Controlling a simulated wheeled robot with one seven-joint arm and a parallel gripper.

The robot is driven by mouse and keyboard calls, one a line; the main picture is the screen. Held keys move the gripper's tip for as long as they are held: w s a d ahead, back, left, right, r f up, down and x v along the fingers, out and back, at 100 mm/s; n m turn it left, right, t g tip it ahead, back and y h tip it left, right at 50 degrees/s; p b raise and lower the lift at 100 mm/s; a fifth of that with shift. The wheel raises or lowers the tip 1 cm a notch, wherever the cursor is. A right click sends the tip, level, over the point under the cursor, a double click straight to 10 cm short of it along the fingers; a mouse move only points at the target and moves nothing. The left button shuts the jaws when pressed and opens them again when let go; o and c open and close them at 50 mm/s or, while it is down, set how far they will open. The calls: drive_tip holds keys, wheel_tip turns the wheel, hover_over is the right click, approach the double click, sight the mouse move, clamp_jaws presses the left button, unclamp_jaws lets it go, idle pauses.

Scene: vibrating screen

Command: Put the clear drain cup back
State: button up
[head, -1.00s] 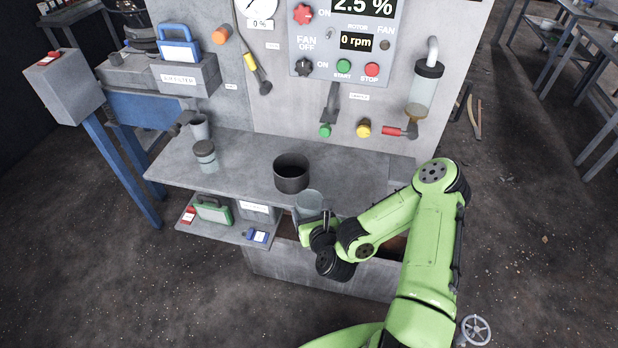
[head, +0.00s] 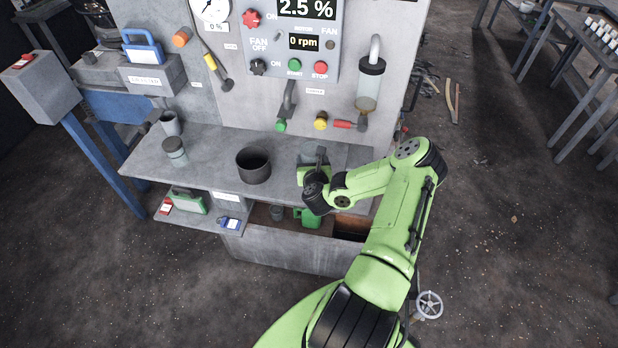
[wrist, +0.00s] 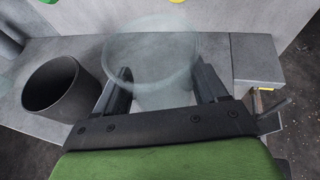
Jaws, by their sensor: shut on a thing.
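The clear drain cup (wrist: 152,62) is a wide, see-through cup with a round rim. In the wrist view it sits between the two fingers of my gripper (wrist: 163,84), which is shut on it. In the head view my gripper (head: 316,158) is over the right part of the grey bench (head: 215,143), and the cup is mostly hidden behind it. I cannot tell whether the cup touches the bench. The dark pot (head: 253,166) stands on the bench to the left of my gripper; it also shows in the wrist view (wrist: 60,98).
Above are a clear cylinder (head: 368,92), a red-handled valve (head: 343,124) and knobs on the panel. A raised block (wrist: 255,60) is right of the cup. Boxes lie on the lower shelf.

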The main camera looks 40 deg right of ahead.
wheel_tip(320, 180, down, 3)
drive_tip(key=shift+s+d+f+b, duration=0.1)
drive_tip(key=shift+s+f+b, duration=0.1)
drive_tip(key=shift+b, duration=0.4)
wheel_tip(320, 180, down, 3)
drive_tip(key=b, duration=0.2)
drive_tip(key=shift+w+f+b, duration=0.1)
drive_tip(key=shift+f+b, duration=0.05)
drive_tip(key=shift+b, duration=0.15)
drive_tip(key=shift+r, duration=0.25)
drive_tip(key=o, duration=0.8)
drive_tip(key=shift+f, duration=0.2)
drive_tip(key=o, duration=0.4)
drive_tip(key=shift+o, duration=0.2)
drive_tip(key=shift+r, duration=0.1)
